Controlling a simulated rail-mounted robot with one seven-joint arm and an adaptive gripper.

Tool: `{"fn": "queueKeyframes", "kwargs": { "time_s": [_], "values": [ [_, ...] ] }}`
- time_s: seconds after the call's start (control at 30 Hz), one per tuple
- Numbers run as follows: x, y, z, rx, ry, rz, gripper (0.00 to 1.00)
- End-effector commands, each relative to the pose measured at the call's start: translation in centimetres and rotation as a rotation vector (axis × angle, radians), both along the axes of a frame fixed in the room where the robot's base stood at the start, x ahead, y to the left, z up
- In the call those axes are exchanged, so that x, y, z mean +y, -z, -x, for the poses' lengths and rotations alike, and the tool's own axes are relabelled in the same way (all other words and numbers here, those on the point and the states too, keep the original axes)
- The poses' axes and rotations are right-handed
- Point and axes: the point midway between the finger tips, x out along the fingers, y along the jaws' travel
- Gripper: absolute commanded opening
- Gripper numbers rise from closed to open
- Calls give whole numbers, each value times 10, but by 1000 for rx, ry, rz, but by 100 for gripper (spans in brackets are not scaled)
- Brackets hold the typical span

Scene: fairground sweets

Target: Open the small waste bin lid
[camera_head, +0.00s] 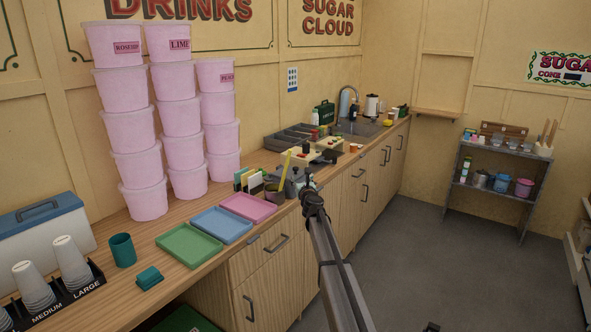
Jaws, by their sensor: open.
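My gripper (306,183) is small and far off in the head view, at the end of my arm, which reaches up from the bottom of the picture. It is by the front edge of the wooden counter (130,300), over or beside a cluster of small grey things. Its fingers are open; no held thing can be made out. I cannot clearly pick out a small waste bin or its lid. A teal cylinder (122,250) stands on the counter at the left, with a low teal block (149,278) beside it.
Green (188,246), blue (221,225) and pink (248,208) trays lie left of my gripper. Tall stacks of pink tubs (137,130) stand behind them. A sink (360,128) is farther along the counter. A grey shelf (497,185) stands right. The floor between is clear.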

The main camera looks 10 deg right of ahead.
Motion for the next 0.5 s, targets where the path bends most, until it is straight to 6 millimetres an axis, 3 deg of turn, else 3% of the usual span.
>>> {"fn": "queueKeyframes", "kwargs": {
  "time_s": [0.03, 0.1, 0.5],
  "values": [
    [1, 0, -16, 0, 0, 0, 53],
    [1, 0, -30, 0, 0, 1, 53],
    [5, 0, -103, 0, 0, 2, 53]
  ]
}}
